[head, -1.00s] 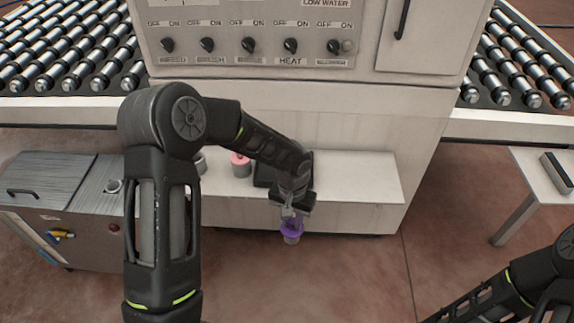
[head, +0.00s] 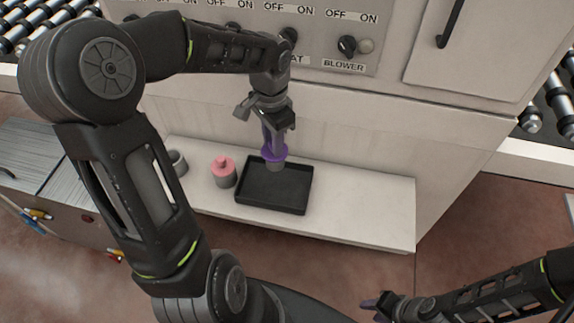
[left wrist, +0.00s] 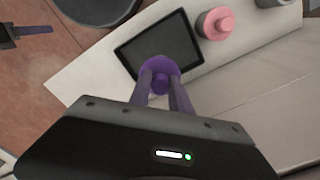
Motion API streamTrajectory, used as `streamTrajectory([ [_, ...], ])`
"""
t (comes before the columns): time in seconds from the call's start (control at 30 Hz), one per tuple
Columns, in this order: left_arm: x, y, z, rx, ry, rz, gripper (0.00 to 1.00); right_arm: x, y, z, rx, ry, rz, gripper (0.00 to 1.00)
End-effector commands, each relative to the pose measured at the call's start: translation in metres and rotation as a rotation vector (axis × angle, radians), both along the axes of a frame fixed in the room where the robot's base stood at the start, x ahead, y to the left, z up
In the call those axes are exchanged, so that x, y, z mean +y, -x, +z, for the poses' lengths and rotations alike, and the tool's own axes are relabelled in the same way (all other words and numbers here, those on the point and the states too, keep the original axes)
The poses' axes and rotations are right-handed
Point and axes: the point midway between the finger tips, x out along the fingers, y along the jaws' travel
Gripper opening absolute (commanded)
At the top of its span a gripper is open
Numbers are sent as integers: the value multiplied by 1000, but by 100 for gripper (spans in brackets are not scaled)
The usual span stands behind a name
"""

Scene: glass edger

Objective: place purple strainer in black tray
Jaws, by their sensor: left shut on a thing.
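The purple strainer (head: 274,155) has a purple rim and a greyish lower part. My left gripper (head: 274,143) is shut on it from above and holds it roughly upright over the back part of the black tray (head: 272,197). In the left wrist view, the strainer (left wrist: 160,72) sits between the purple fingertips and overlaps the near edge of the tray (left wrist: 160,45). I cannot tell whether the strainer touches the tray. The tray looks empty where visible. My right gripper (head: 378,304) is low at the bottom of the head view, away from the shelf; its opening is unclear.
The tray lies on a white shelf (head: 360,205) at the machine's foot. A pink-topped grey cup (head: 223,172) stands just left of the tray, with a grey cup (head: 178,162) further left. The shelf right of the tray is clear. The machine's knob panel rises behind.

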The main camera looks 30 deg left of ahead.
Motion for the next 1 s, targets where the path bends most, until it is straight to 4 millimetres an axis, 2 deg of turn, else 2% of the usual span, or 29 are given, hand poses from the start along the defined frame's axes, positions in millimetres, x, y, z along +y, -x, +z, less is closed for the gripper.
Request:
streamTrajectory([
  [0.37,1,0,-1,-1,0,1,0,0,0,-3,0,0,0,36],
  [0.47,2,-1,-5,-4,1,10,0,0,0,-15,-1,0,0,36],
  [0.73,4,0,-9,-6,-1,54,0,0,-1,-65,-5,-1,-1,36],
  [0.83,3,2,-5,-4,-1,63,0,0,-2,-75,-7,-1,0,36],
  [1.0,1,2,1,-1,-1,66,0,0,-2,-75,-8,-2,-1,36],
])
